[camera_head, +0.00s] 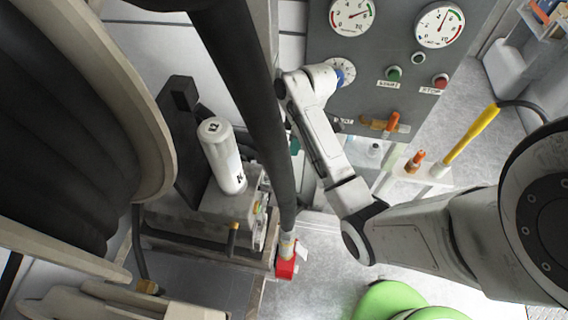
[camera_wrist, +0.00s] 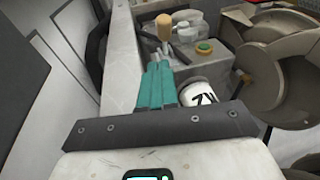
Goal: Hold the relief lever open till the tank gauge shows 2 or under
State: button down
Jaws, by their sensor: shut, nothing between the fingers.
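Two round white gauges, a left gauge (camera_head: 351,14) and a right gauge (camera_head: 439,25), sit at the top of the grey panel. Their labels and exact readings are too small to tell; the right needle points nearly up. A short lever with a tan knob (camera_wrist: 164,28) stands just beyond my fingertips in the wrist view. I cannot tell whether it is the relief lever. My gripper (camera_wrist: 157,70) has teal fingers, shut and empty, apart from that knob as far as I can see. In the head view, my gripper (camera_head: 294,146) is mostly hidden behind a dark boom.
A white canister (camera_head: 222,155) stands close by my fingers. A large hose reel (camera_head: 80,120) fills the left. The panel has a green button (camera_head: 394,73), a red button (camera_head: 440,81) and an orange-handled valve (camera_head: 385,123). A yellow-handled tool (camera_head: 470,135) stands at right.

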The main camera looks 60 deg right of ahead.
send_near(280, 182)
jog(key=f, duration=0.5)
jog(key=shift+s+d+b, duration=0.1)
jog(key=shift+d+b, duration=0.15)
jog(key=shift+b, duration=0.05)
jog(key=shift+f, duration=0.1)
dwell(0.4)
